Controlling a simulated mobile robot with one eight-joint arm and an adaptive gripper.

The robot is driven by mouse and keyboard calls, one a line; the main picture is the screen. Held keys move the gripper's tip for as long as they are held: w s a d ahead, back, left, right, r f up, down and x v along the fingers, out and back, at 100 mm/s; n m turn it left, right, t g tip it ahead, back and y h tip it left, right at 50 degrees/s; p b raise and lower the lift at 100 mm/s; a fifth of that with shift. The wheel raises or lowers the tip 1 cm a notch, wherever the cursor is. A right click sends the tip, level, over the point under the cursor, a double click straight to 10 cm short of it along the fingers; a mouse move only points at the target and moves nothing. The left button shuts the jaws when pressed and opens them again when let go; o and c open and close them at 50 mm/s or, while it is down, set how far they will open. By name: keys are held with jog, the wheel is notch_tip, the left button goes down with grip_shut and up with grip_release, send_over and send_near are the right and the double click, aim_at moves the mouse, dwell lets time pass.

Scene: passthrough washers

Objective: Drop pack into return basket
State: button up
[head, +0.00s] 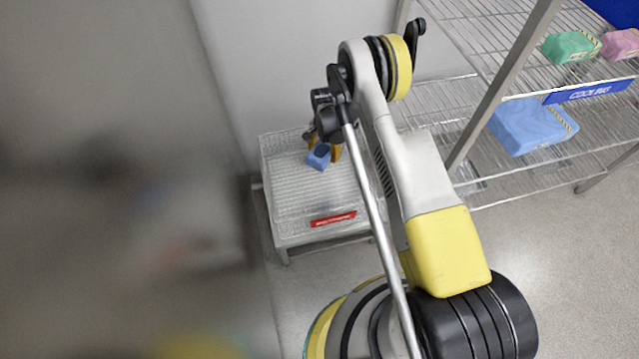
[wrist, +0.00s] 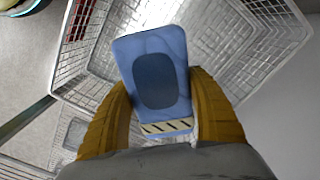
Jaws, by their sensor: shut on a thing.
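The pack (head: 319,156) is small and blue, with a darker blue patch on its face. In the wrist view the pack (wrist: 155,75) shows a striped yellow-and-black strip at its near end. My gripper (head: 327,146) is shut on it, with a yellow finger on each side in the wrist view (wrist: 160,112). The return basket (head: 290,200) is a white wire basket with a red label on its front. In the head view the pack appears over the basket's back part. The wrist view shows the basket's wire wall (wrist: 265,40) around and beneath the pack, which looks held above the basket floor.
A wire rack (head: 475,95) stands at the right. It holds a large blue pack (head: 530,125), a green pack (head: 571,46) and a pink pack (head: 620,44), with a blue "COOLING" label (head: 588,92). A wall is behind the basket. A blurred dark shape fills the left.

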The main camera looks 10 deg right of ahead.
jog(key=shift+f+b, duration=0.5)
jog(key=shift+f, duration=1)
jog(key=o, duration=1.5)
jog(key=shift+c, duration=0.2)
jog(key=shift+r, duration=0.1)
notch_tip(320, 180, up, 12)
